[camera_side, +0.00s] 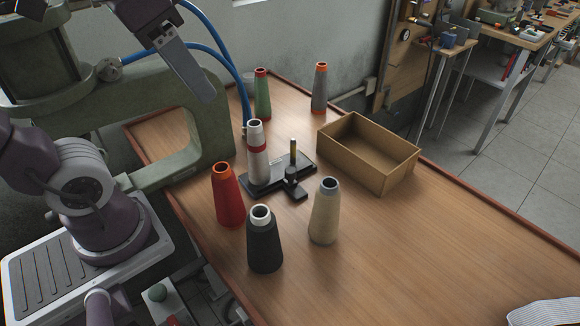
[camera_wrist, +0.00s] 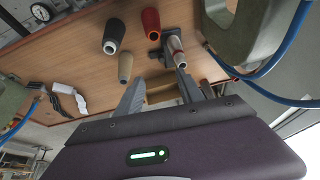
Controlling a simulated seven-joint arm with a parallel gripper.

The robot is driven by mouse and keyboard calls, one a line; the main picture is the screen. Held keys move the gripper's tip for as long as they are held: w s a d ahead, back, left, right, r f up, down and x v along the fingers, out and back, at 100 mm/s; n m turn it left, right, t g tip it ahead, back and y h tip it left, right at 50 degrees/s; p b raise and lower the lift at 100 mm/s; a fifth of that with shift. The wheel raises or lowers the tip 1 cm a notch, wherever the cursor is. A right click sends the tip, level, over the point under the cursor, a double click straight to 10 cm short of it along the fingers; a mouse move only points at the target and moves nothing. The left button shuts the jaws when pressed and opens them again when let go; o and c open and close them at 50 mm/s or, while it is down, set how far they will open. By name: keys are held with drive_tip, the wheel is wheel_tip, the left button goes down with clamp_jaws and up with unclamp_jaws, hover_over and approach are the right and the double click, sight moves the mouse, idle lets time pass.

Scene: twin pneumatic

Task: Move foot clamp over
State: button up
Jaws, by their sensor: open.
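The foot clamp (camera_side: 298,190) is a dark, flat fixture on the wooden table, with an upright brass-coloured post (camera_side: 293,151). A white cone with a red band (camera_side: 257,165) stands upright at its left end. The same cone shows in the wrist view (camera_wrist: 176,50), where the dark fixture is partly hidden behind it. My gripper (camera_wrist: 160,95) is open and empty, its two grey fingers spread apart. It is well away from the clamp and touches nothing on the table.
Red (camera_side: 228,195), black (camera_side: 264,242) and cream (camera_side: 325,212) cones stand in front of the clamp; green (camera_side: 262,95) and grey (camera_side: 319,90) cones stand behind. An open cardboard box (camera_side: 395,175) is to the right. A green machine frame (camera_side: 215,120) and blue hoses (camera_side: 232,68) are left.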

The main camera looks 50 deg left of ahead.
drive_tip(key=w+r+m+g, duration=0.1)
drive_tip(key=w+m+g, duration=0.15)
drive_tip(key=w, duration=0.65)
drive_tip(key=g, duration=0.2)
hover_over(291, 170)
wheel_tip(291, 170, down, 4)
drive_tip(key=shift+m, duration=0.35)
wheel_tip(291, 170, down, 23)
drive_tip(key=shift+r, duration=0.1)
clamp_jaws()
